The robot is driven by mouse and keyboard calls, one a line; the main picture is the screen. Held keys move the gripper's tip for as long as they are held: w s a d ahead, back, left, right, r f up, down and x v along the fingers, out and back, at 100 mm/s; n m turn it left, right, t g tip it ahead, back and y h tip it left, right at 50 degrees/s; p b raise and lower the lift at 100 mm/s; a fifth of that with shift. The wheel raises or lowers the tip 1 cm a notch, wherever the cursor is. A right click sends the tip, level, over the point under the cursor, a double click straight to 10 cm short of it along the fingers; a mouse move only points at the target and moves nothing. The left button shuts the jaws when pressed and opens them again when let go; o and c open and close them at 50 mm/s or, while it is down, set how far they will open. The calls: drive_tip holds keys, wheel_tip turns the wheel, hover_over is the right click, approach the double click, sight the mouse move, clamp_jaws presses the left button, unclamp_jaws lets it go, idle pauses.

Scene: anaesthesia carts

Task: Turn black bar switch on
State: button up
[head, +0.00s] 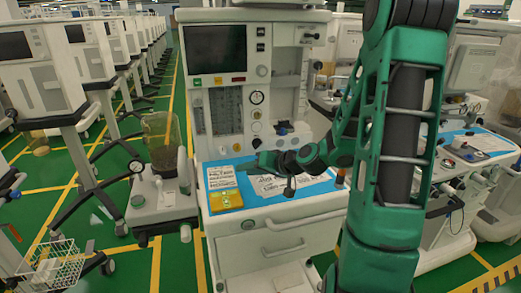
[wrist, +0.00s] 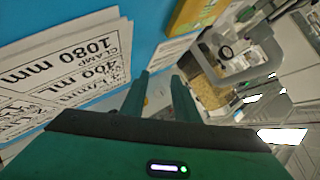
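An anaesthesia cart (head: 275,85) stands in front of me with a dark screen (head: 215,49) and a column of small controls. I cannot tell for certain which part is the black bar switch; small black parts (head: 261,31) sit right of the screen, and a dark knob or handle (head: 311,36) lies farther right. My gripper (head: 262,166) is over the cart's blue worktop, well below those parts. In the wrist view my gripper (wrist: 163,80) has two green fingers apart with nothing between them. It points past the worktop edge.
White printed sheets (head: 221,177) and a yellow box (head: 226,199) lie on the blue mat. A clear canister of granules (head: 163,140) stands left of the cart. Drawers (head: 278,243) are below the worktop. Other carts (head: 45,75) line the left; my arm hides part of the right.

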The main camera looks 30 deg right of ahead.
sight(259, 146)
drive_tip(key=d+m+t+h, duration=0.1)
drive_tip(key=d+m, duration=0.1)
drive_tip(key=d, duration=0.2)
drive_tip(key=d+r+m+t+h, duration=0.1)
drive_tip(key=d+m, duration=0.1)
drive_tip(key=d, duration=0.2)
drive_tip(key=w+d+m+t+h, duration=0.1)
drive_tip(key=d+m+t, duration=0.1)
drive_tip(key=d, duration=0.3)
drive_tip(key=shift+w+r+h, duration=0.1)
drive_tip(key=shift+r+h, duration=0.25)
drive_tip(key=shift+h, duration=0.05)
drive_tip(key=x, duration=1)
drive_tip(key=shift+w, duration=0.3)
clamp_jaws()
